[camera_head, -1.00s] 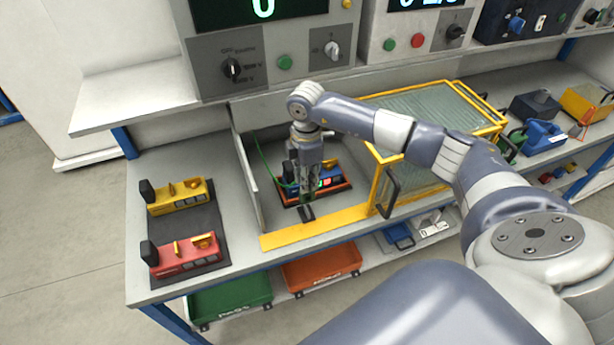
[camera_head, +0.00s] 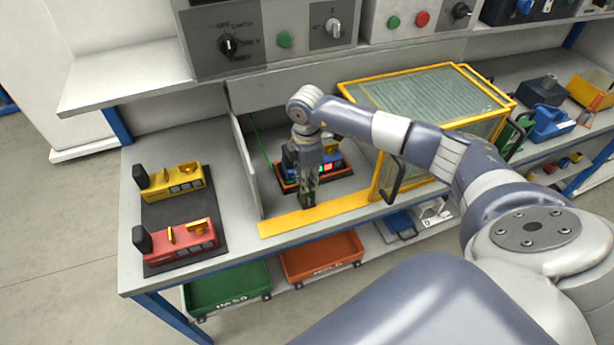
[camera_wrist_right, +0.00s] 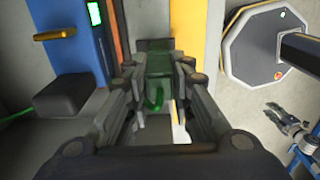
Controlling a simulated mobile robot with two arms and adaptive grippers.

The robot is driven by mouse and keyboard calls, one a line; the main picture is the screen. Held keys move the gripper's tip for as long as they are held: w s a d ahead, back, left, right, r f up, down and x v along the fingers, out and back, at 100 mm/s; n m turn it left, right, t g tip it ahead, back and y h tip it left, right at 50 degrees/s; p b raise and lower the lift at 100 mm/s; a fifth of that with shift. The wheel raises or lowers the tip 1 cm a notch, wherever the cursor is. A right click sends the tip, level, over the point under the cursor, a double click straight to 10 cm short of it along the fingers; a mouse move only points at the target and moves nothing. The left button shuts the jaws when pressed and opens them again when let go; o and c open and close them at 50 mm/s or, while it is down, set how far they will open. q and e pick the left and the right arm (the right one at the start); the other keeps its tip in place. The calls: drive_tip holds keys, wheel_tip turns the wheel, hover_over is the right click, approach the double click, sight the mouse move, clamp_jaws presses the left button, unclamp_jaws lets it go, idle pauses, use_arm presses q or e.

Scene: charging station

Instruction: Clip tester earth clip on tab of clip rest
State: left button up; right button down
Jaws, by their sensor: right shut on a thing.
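My right gripper (camera_head: 308,200) points down at the front of the bay, over the yellow strip. It is shut on the green earth clip (camera_wrist_right: 184,88), which shows between the fingers in the right wrist view. A green cable (camera_head: 259,142) runs at the bay's left side. The small black clip rest at the yellow strip is mostly hidden by the gripper in the head view; I cannot tell whether the clip touches its tab. A grey jointed shape in the right wrist view, probably my left gripper (camera_wrist_right: 287,121), is too small to read.
A blue tester sits in an orange tray (camera_head: 288,188) behind the gripper. A yellow-framed cage (camera_head: 376,185) stands close on the right. A yellow unit (camera_head: 173,184) and a red unit (camera_head: 182,247) stand on a dark mat at left. Green (camera_head: 228,288) and orange (camera_head: 322,258) bins sit below.

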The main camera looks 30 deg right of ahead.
drive_tip(key=c, duration=1.3)
unclamp_jaws()
wheel_tip(320, 180, up, 12)
drive_tip(key=shift+r, duration=0.1)
